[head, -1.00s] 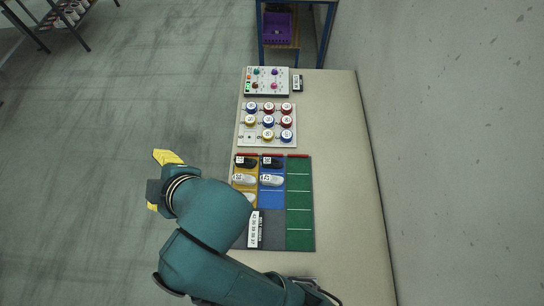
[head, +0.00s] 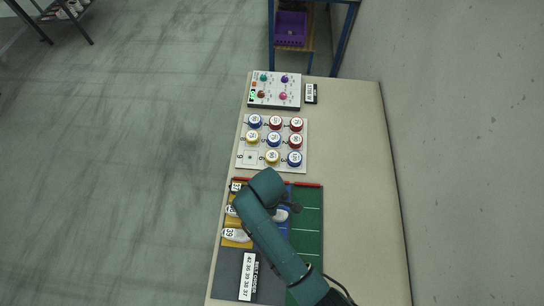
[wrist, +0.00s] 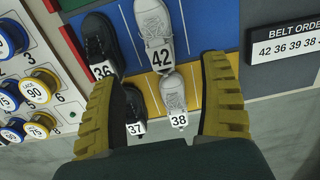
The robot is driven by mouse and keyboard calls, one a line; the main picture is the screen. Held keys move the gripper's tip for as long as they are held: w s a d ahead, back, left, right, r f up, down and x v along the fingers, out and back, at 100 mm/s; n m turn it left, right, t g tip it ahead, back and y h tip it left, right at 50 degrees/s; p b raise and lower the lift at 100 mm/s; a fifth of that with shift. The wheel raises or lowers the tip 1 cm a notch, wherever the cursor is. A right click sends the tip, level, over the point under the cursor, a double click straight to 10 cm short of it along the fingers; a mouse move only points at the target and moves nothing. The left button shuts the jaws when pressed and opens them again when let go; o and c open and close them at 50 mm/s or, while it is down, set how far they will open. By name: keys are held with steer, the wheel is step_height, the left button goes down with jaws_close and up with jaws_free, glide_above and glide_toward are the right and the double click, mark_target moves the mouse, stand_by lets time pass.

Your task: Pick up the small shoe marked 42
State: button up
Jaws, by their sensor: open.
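The small white shoe marked 42 (wrist: 150,22) lies on the blue lane in the wrist view, its number tag (wrist: 161,57) facing my gripper. In the head view a white shoe (head: 281,214) on the blue lane is partly hidden by my arm. My gripper (wrist: 160,70) is open and empty, its two yellow fingers wide apart. The tag of shoe 42 shows between and just beyond the fingertips. The fingers' height above the shoes is hard to tell.
Dark shoe 36 (wrist: 98,42) lies left of shoe 42. Black shoe 37 (wrist: 133,101) and white shoe 38 (wrist: 172,92) lie on the yellow lane between the fingers. White shoe 39 (head: 237,235) is nearer. A button board (head: 244,160) stands behind; the green lane (head: 308,222) looks empty.

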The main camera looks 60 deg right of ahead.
step_height(320, 180, down, 2)
steer(key=shift+f, duration=0.15)
steer(key=f, duration=0.3)
steer(key=s+f, duration=0.1)
steer(key=f, duration=0.1)
steer(key=shift+d+f+b, duration=0.1)
steer(key=shift+d+b, duration=0.15)
steer(key=shift+b, duration=0.1)
steer(key=c, duration=1.3)
